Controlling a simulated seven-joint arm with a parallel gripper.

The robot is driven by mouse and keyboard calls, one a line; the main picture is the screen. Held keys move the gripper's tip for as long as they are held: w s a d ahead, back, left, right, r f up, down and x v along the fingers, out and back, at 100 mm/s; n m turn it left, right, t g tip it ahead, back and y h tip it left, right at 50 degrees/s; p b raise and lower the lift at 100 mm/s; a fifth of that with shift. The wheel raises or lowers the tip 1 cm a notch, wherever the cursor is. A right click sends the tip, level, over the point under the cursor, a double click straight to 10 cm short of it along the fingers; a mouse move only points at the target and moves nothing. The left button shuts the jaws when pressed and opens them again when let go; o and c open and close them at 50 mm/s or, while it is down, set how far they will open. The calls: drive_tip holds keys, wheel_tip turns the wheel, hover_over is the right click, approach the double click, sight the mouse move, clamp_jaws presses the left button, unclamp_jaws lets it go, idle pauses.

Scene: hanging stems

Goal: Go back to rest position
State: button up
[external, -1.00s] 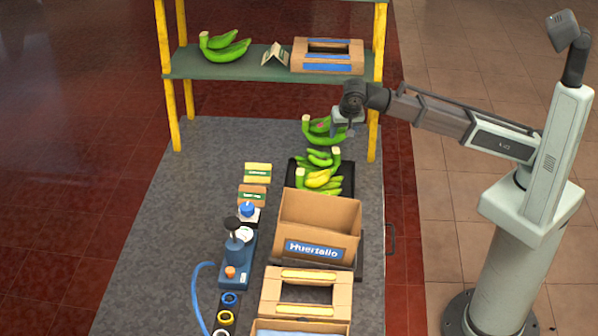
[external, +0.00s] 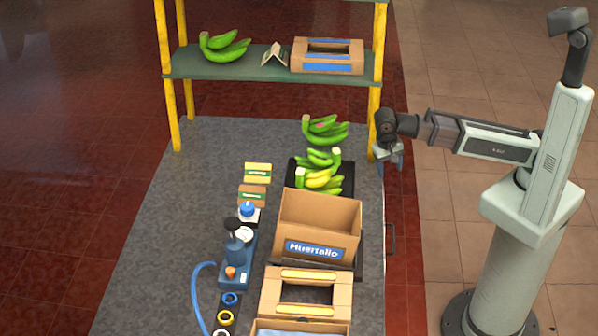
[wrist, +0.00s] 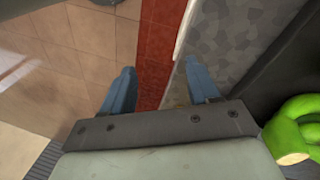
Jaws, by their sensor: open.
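My gripper (external: 390,160) hangs just off the right edge of the grey table in the external view, beside the shelf's yellow front post. In the wrist view my gripper (wrist: 160,88) shows two blue fingers spread apart with nothing between them. Below them are the table edge, a red floor strip and beige tiles. A green banana bunch (external: 325,131) lies on the table left of the gripper, apart from it. Part of a green bunch (wrist: 295,130) shows at the right of the wrist view.
A black tray (external: 347,178) holds green and yellow bananas. An open cardboard box (external: 318,212) stands in front of it. The shelf (external: 270,67) carries bananas, a folded card and a box. A blue device (external: 237,255) stands at left.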

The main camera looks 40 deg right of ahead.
drive_tip(key=d+f+n+g, duration=0.1)
drive_tip(key=d+f+g, duration=0.2)
drive_tip(key=d+f, duration=1.15)
drive_tip(key=d+f+g, duration=0.2)
drive_tip(key=d+f, duration=1)
drive_tip(key=f, duration=0.6)
drive_tip(key=s+d+f+n+g+y, duration=0.1)
drive_tip(key=s+d+f+n+y, duration=0.1)
drive_tip(key=s+d+f, duration=1.3)
wheel_tip(320, 180, down, 2)
drive_tip(key=shift+s+d+f+n+g, duration=0.2)
drive_tip(key=shift+s+n+g, duration=0.15)
drive_tip(key=shift+n, duration=0.35)
